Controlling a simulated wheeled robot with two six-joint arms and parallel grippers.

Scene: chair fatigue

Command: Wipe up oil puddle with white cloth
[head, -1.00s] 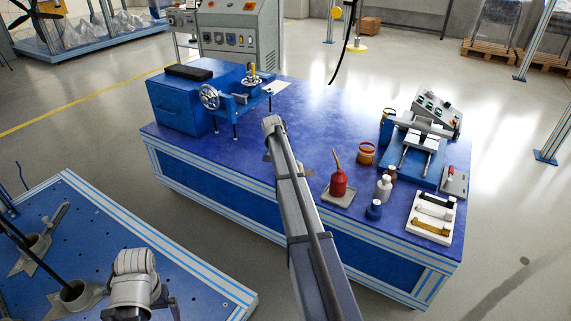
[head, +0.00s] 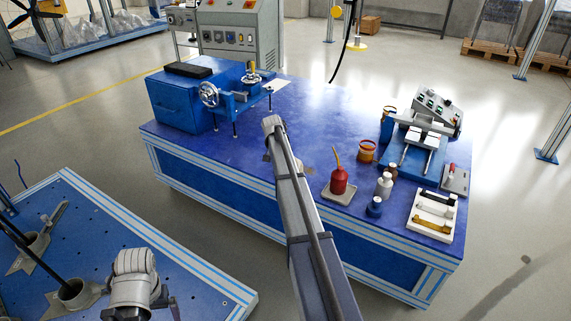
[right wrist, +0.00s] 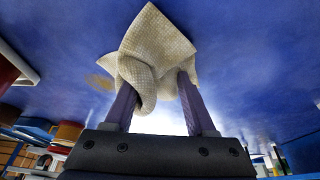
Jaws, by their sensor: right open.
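The white cloth (right wrist: 155,55) is in the right wrist view, bunched and draped at the tips of my right gripper (right wrist: 158,90). The two fingers stand apart, with cloth folds between and over them. A brownish patch (right wrist: 99,82), which looks like the oil puddle, lies on the blue tabletop left of the cloth. I cannot tell whether the cloth touches the table. In the head view my right arm reaches over the table and hides its gripper and most of the area beneath. My left gripper is not in view.
On the blue table (head: 320,125), a red oil can (head: 339,181) on a tray, bottles (head: 383,186), an orange-rimmed jar (head: 366,152) and a white holder (head: 433,216) stand right of my arm. A blue box (head: 182,100) and a handwheel device (head: 240,98) stand at left.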

